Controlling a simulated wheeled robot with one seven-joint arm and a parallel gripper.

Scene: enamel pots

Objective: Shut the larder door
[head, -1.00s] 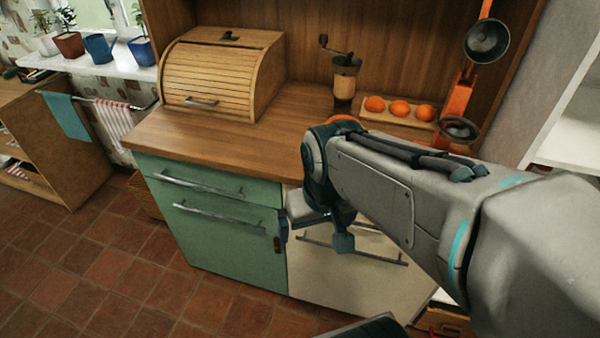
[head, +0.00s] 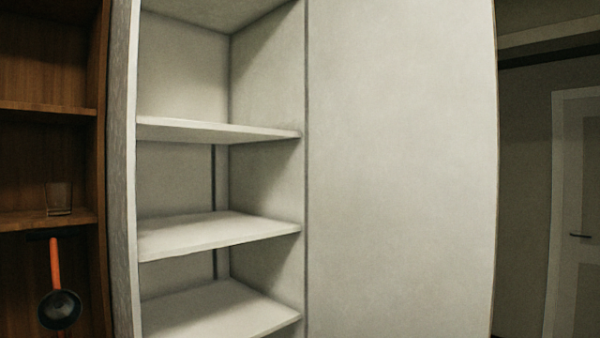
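The larder (head: 219,226) stands open in the head view, a tall pale cupboard with empty white shelves. Its larder door (head: 402,170) is a broad plain pale panel joined along the cupboard's right side. It stands swung open, and its inner face fills the middle right of the view. The top and bottom of the door are cut off, and no handle shows on the visible face. My gripper and arm are out of view.
Beyond the door's free edge at right is a dim space with a white room door (head: 578,220).

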